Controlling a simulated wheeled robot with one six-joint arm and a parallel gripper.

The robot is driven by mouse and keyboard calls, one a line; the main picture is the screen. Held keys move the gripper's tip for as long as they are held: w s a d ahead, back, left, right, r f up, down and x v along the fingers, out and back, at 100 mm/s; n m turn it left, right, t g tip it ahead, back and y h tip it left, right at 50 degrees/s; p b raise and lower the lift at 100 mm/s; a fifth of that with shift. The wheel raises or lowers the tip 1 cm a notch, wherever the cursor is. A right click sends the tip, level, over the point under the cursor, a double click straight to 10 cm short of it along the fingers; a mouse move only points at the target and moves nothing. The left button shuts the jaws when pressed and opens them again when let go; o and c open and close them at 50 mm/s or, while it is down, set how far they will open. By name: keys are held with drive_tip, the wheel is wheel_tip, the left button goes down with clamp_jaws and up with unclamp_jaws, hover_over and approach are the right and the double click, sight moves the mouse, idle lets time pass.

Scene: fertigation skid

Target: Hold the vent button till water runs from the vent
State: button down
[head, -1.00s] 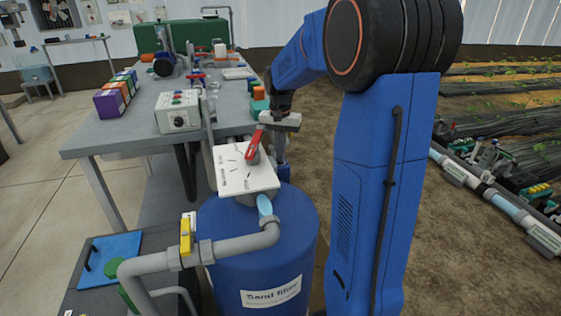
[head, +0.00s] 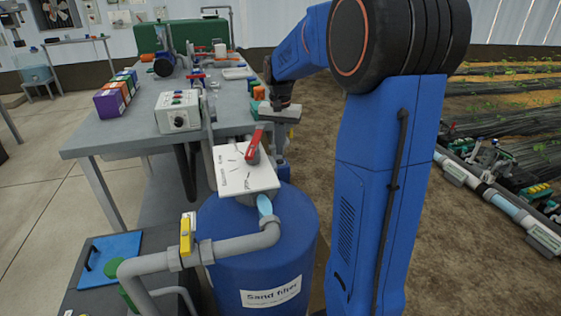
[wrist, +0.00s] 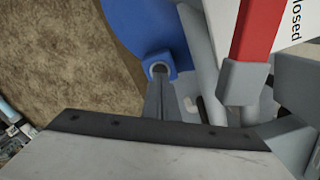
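The blue sand filter (head: 255,250) stands in front of me, with a white valve plate (head: 240,179) and red lever (head: 253,146) on top. My gripper (wrist: 159,84) is beyond the lever in the head view, its fingers hidden there. In the wrist view its narrow grey fingers look shut together and empty. Their tips point at a small grey ring with a dark centre (wrist: 159,69) on a blue part; contact is unclear. I cannot tell whether this is the vent button. I see no running water.
The lever's grey end (wrist: 243,83) and grey pipes are close right of my fingers in the wrist view. A grey table (head: 120,139) carries a control box (head: 178,113) and a purple box (head: 109,103). Bare soil (head: 310,130) lies right of the filter.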

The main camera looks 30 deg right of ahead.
drive_tip(key=shift+r, duration=2)
